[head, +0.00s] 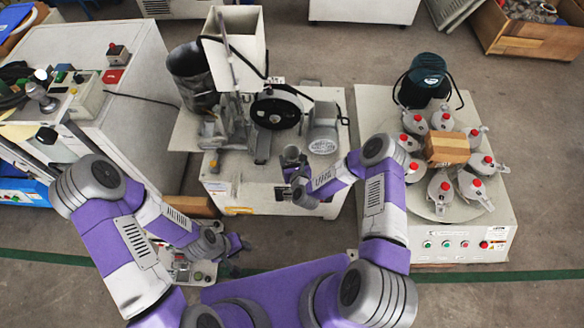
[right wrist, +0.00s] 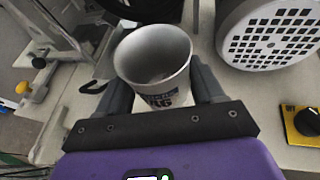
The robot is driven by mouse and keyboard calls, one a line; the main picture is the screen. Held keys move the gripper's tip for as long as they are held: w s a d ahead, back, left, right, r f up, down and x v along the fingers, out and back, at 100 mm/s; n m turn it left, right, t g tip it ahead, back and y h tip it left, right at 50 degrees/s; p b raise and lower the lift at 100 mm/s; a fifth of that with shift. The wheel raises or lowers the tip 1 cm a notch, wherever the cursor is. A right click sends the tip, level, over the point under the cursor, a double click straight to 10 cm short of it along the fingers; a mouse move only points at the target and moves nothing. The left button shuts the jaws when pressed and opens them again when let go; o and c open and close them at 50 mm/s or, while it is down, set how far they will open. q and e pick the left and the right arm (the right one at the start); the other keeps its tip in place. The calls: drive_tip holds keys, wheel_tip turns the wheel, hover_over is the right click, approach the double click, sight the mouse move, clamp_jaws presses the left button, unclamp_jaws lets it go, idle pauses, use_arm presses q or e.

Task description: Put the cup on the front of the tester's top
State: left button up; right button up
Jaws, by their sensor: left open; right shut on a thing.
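The cup (right wrist: 155,55) is grey-white with dark lettering on its side, and its open mouth shows in the right wrist view. My right gripper (right wrist: 160,92) is shut on it, with one finger on each side. In the head view the cup (head: 291,155) is small and upright in my right gripper (head: 292,168), over the front part of the middle machine's white top (head: 258,172). I cannot tell whether it touches the top. My left gripper (head: 237,244) is open and empty, low in front of that machine.
On the middle machine stand a black wheel (head: 276,108), a white hopper (head: 236,48) and a round grilled motor (head: 322,130). To the right, a white machine (head: 432,236) carries several red-knobbed clamps and a cardboard box (head: 447,148). A white cabinet (head: 125,60) stands at left.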

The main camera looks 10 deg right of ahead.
wheel_tip(320, 180, down, 4)
drive_tip(key=shift+f+b, duration=0.2)
drive_tip(key=shift+b, duration=0.55)
drive_tip(key=shift+r, duration=0.1)
drive_tip(key=o, duration=0.7)
drive_tip(key=shift+f, duration=0.2)
drive_tip(key=shift+c, duration=0.2)
drive_tip(key=o, duration=0.4)
drive_tip(key=shift+o, duration=0.2)
